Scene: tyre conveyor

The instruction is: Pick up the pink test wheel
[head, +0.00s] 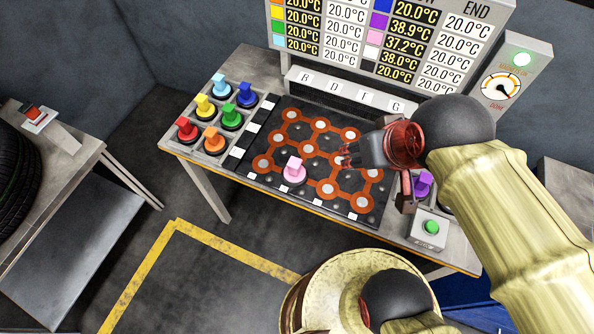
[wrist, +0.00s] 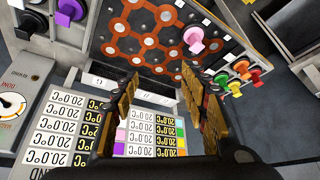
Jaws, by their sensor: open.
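The pink test wheel (head: 294,169) stands upright on the near part of the dark board with orange hexagon tracks (head: 322,137). It also shows in the wrist view (wrist: 196,38), near the top and right of centre, beyond my fingers. My gripper (head: 350,156) is open and empty above the board, to the right of the pink wheel and apart from it. In the wrist view the two fingers of my gripper (wrist: 165,82) are spread wide with nothing between them.
Several coloured wheels, such as the red one (head: 187,130), stand in a rack at the board's left. A purple wheel (head: 422,186) and a green button box (head: 430,228) are at the right. A temperature display (head: 395,35) rises behind the table.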

